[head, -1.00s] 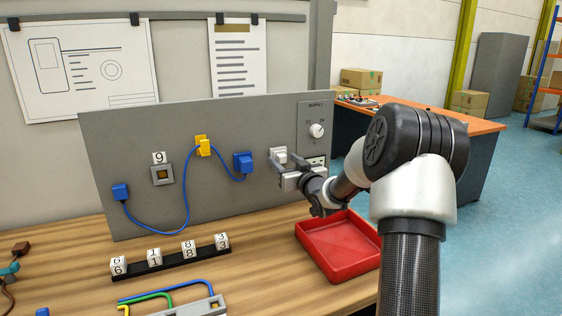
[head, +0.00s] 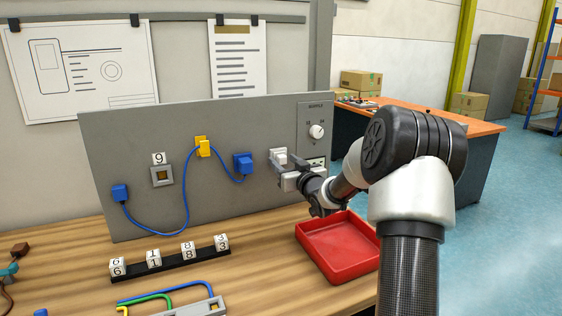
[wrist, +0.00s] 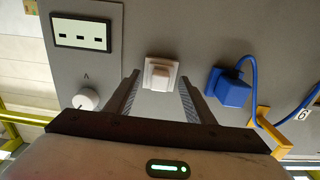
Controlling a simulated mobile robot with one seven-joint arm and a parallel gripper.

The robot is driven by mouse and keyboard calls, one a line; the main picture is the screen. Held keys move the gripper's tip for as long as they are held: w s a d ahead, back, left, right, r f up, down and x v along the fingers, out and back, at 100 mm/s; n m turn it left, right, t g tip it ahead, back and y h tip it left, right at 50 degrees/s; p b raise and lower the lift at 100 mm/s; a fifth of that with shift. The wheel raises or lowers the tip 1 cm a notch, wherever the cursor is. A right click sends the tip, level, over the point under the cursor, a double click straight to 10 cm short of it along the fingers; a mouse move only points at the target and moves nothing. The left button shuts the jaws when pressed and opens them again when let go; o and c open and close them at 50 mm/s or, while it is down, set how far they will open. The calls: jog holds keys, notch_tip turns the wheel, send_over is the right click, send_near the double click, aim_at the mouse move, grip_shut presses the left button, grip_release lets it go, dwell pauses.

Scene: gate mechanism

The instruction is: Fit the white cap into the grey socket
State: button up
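The white cap (head: 279,155) is at the right part of the grey panel, a square plate with a raised middle. In the wrist view the cap (wrist: 161,74) lies straight ahead, just past the fingertips. My gripper (wrist: 159,85) is open, its two fingers apart on either side below the cap, with nothing visibly clamped. In the head view my gripper (head: 290,170) is close to the cap and partly covers its surroundings. The grey socket (head: 162,175), a square frame with a dark opening, is on the panel's left under a "9" label. It is not seen in the wrist view.
A blue plug (head: 243,162) with a cable sits left of the cap, beside a yellow clip (head: 203,146). A knob (head: 317,131) and a slotted outlet (wrist: 82,33) are close to the cap. A red tray (head: 341,247) stands below my arm.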

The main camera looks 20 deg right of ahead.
grip_shut()
jog(key=shift+s, duration=0.4)
dwell(0.4)
jog(key=s+b, duration=0.1)
jog(key=s, duration=0.3)
jog(key=shift+s+d, duration=0.1)
jog(key=shift+s, duration=0.3)
dwell(0.4)
